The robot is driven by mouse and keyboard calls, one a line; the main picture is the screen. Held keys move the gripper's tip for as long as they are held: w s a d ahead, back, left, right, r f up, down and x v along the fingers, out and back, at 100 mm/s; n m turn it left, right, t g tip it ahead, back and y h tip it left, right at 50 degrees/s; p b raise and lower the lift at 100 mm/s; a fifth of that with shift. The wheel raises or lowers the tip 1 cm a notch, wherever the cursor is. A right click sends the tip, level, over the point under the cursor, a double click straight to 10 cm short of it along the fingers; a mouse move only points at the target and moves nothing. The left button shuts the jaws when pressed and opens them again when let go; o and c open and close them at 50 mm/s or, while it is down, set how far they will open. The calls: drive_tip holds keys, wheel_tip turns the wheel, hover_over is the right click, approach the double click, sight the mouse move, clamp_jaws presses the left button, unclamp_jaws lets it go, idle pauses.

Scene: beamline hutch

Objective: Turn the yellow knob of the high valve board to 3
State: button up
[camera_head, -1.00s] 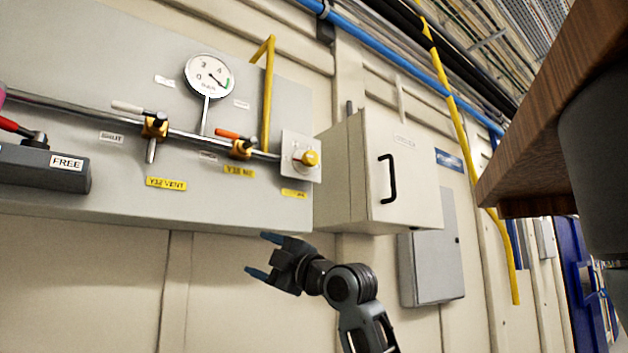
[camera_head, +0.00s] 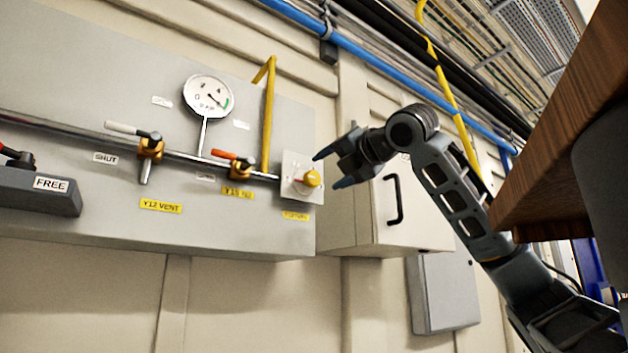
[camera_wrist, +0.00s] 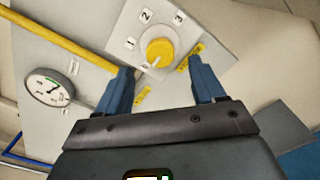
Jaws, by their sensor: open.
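The yellow knob (camera_head: 312,178) sits on a pale square plate (camera_head: 292,166) at the right end of the grey valve board (camera_head: 90,215). In the wrist view the knob (camera_wrist: 159,48) is round, with 1, 2 and 3 printed around it on the plate (camera_wrist: 120,28). A pale mark shows at the knob's lower edge; I cannot tell for certain which way it points. My gripper (camera_head: 327,170) is open and empty, just to the right of the knob in the head view. In the wrist view its two blue fingers (camera_wrist: 159,72) flank the knob's lower side, apparently apart from it.
A pressure gauge (camera_head: 208,94), a yellow pipe (camera_head: 268,110) and lever valves (camera_head: 243,165) are on the board left of the knob. A beige cabinet with a black handle (camera_head: 393,200) stands right beside the board. A wooden edge (camera_head: 545,130) overhangs at the right.

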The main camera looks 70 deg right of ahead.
sight(315, 177)
drive_tip(key=p+x, duration=0.2)
drive_tip(key=x, duration=0.5)
drive_tip(key=shift+w+d, duration=0.15)
drive_tip(key=shift+w, duration=0.2)
drive_tip(key=c, duration=1.1)
